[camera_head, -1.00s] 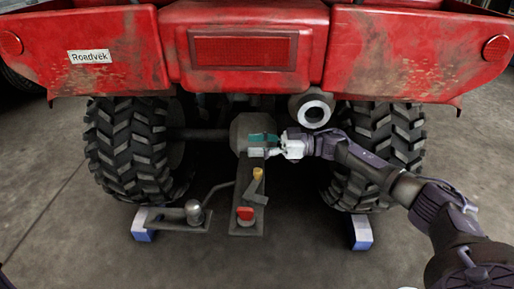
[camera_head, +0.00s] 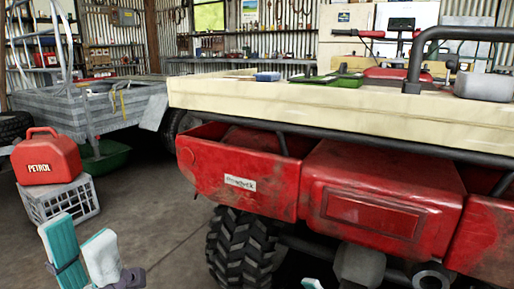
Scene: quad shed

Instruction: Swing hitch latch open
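The hitch latch is not in view; the lower rear of the red quad is cut off by the bottom edge. Only the grey axle housing (camera_head: 360,265) shows there, below the red rear box (camera_head: 385,200). My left gripper (camera_head: 80,232) is at the bottom left, its two pale teal-and-white fingers apart with nothing between them. It appears in front of the concrete floor, left of the quad's rear tyre. A small teal tip (camera_head: 312,285) at the bottom edge looks like part of my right gripper; the rest is hidden below the frame.
A red petrol can (camera_head: 45,157) stands on a grey crate (camera_head: 60,200) at left. A grey trailer (camera_head: 85,105) is behind it. The quad's rear tyre (camera_head: 240,250) and cream cargo bed (camera_head: 330,112) fill the right. Concrete floor is open between crate and tyre.

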